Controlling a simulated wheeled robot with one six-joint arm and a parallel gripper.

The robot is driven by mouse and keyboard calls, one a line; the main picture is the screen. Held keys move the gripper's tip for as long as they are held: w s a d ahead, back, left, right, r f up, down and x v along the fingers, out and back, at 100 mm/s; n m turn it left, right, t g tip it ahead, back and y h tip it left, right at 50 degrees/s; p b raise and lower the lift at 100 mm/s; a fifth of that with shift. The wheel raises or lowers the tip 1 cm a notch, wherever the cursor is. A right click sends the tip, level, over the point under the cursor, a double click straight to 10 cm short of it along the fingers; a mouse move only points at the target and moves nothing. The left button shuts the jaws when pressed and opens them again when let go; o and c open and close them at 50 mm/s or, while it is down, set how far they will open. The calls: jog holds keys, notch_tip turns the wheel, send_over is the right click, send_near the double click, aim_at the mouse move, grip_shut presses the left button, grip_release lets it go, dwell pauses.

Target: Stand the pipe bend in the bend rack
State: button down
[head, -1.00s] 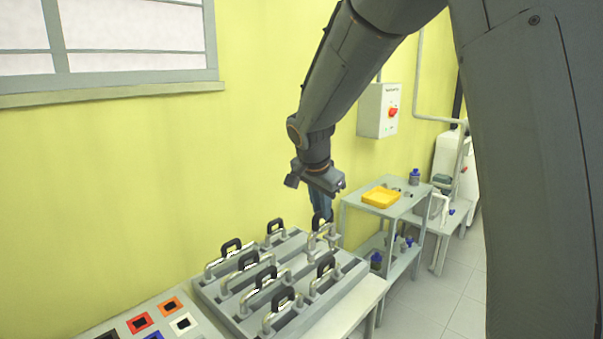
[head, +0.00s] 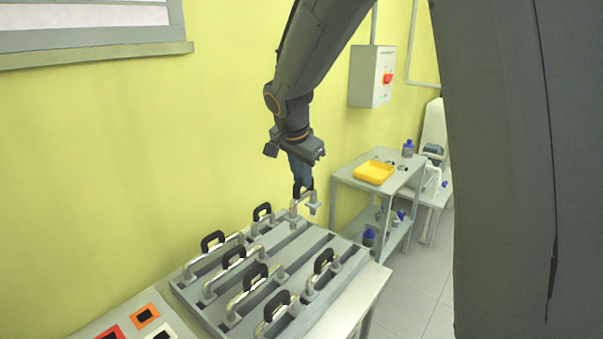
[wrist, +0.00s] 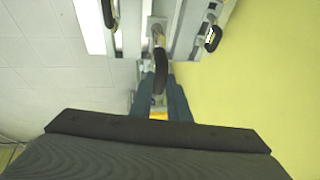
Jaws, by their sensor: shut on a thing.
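My gripper (head: 302,186) is above the far end of the bend rack (head: 215,310). It is shut on the dark handle of a pipe bend (head: 308,201), a pale metal U-shaped pipe. In the head view the bend hangs a little above the rack's far end. In the wrist view the dark handle (wrist: 160,72) sits between my two blue-grey fingers, and the rack slots (wrist: 185,30) lie beyond it. Several other bends (head: 250,290) with black handles stand in the rack's slots. The fingertips are partly hidden by the handle.
The rack sits on a pale table beside a yellow wall. Coloured squares (head: 143,316) lie at its near left. A grey trolley (head: 345,181) with a yellow tray (head: 374,172) and bottles stands behind to the right. A control box (head: 371,76) hangs on the wall.

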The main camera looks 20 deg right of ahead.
aim_at(301, 199)
notch_tip(301, 199, down, 17)
jog(key=b, duration=1.2)
jog(key=shift+f, duration=0.2)
dwell(1.3)
jog(key=shift+s+f+b, duration=0.1)
jog(key=shift+f+b, duration=0.3)
jog(key=shift+b, duration=0.3)
dwell(1.5)
jog(key=c, duration=1.6)
grip_release()
jog(key=shift+r+p, duration=2.55)
jog(key=shift+r, duration=2)
